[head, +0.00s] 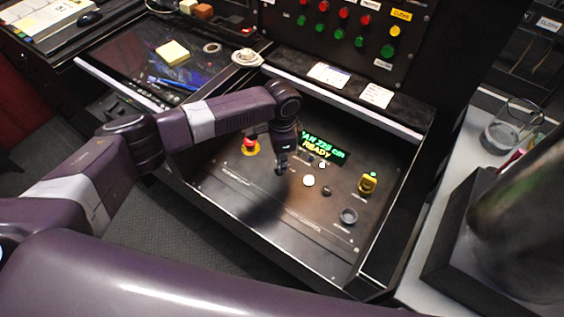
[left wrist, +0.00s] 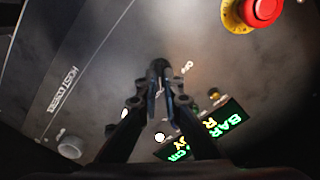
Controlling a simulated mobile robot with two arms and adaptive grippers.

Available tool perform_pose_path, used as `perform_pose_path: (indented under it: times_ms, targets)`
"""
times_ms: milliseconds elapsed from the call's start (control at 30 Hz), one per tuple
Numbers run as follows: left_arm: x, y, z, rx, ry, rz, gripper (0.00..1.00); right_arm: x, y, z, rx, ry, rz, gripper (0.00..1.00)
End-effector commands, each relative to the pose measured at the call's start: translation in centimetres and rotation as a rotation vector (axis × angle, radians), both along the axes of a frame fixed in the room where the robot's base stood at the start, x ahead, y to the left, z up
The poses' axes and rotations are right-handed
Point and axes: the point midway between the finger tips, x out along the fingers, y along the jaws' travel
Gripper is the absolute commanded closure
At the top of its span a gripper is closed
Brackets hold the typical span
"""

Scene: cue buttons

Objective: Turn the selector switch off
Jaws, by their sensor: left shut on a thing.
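The selector switch (left wrist: 158,70) shows in the left wrist view as a dark knob between my left fingertips, with small white marks on the panel beside it. My left gripper (left wrist: 160,92) is shut on it. In the head view my left gripper (head: 281,168) points down at the sloped black control panel (head: 240,185), left of a white button (head: 308,181). The gripper hides the switch there, and I cannot tell which position its pointer is in.
A red emergency button on a yellow base (head: 250,146) is left of the gripper. A green-lettered display (head: 324,147) is to its right. A yellow control (head: 367,184) and a grey round control (head: 348,216) sit further right. A vertical panel of coloured buttons (head: 343,33) stands behind.

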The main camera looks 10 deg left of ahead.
Motion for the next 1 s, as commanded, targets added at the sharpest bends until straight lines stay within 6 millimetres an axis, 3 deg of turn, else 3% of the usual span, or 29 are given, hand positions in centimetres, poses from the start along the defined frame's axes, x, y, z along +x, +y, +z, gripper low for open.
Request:
perform_pose_path:
  times_ms: [267, 1000]
  targets:
    - [-0.1, -0.1, 0.5, -0.002, 0.004, 0.146, 1.00, 0.0, 0.0, 2.4, 0.000, 0.000, 0.000, 1.00]
    - [0.2, 0.2, 0.4, 0.001, 0.005, 0.837, 1.00, 0.0, -0.1, 9.5, -0.002, 0.000, 0.000, 1.00]
